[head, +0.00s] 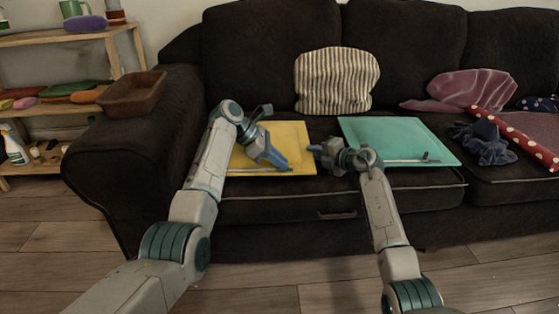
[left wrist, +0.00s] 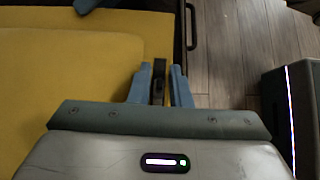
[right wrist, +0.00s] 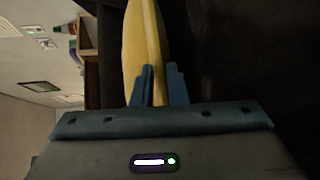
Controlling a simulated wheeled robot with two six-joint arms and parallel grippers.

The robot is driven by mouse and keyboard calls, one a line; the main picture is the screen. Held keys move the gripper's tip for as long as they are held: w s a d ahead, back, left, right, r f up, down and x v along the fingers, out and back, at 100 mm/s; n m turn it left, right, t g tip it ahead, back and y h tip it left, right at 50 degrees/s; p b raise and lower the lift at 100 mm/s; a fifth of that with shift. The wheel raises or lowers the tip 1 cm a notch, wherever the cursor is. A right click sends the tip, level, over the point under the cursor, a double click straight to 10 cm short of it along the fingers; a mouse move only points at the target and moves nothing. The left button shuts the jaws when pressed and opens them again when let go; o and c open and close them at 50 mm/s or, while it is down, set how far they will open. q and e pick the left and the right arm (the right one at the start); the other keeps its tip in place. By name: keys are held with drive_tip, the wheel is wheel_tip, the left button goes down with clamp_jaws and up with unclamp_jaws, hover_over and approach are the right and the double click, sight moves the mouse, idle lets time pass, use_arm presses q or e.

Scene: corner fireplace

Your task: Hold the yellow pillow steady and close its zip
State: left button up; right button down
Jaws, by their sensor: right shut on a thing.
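The yellow pillow (head: 291,136) lies flat on the left sofa seat, a pale zip line (head: 248,170) along its front edge. My left gripper (head: 287,166) points down at the front edge near the pillow's right front corner. In the left wrist view its fingers (left wrist: 159,88) stand apart on either side of a small dark piece, perhaps the zip pull (left wrist: 158,72). My right gripper (head: 316,152) is at the pillow's right edge. In the right wrist view its fingers (right wrist: 160,88) are shut on the yellow pillow's edge (right wrist: 146,45). The zip's teeth are too small to make out.
A turquoise pillow (head: 395,135) with its own zip lies close on the right. A striped cushion (head: 336,80) leans on the backrest. A navy cloth (head: 484,143) and a red dotted roll (head: 515,137) lie farther right.

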use_arm(q)
clamp_jaws()
drive_tip(key=a, duration=0.9)
drive_tip(key=shift+w, duration=0.2)
drive_tip(key=shift+d, duration=0.1)
unclamp_jaws()
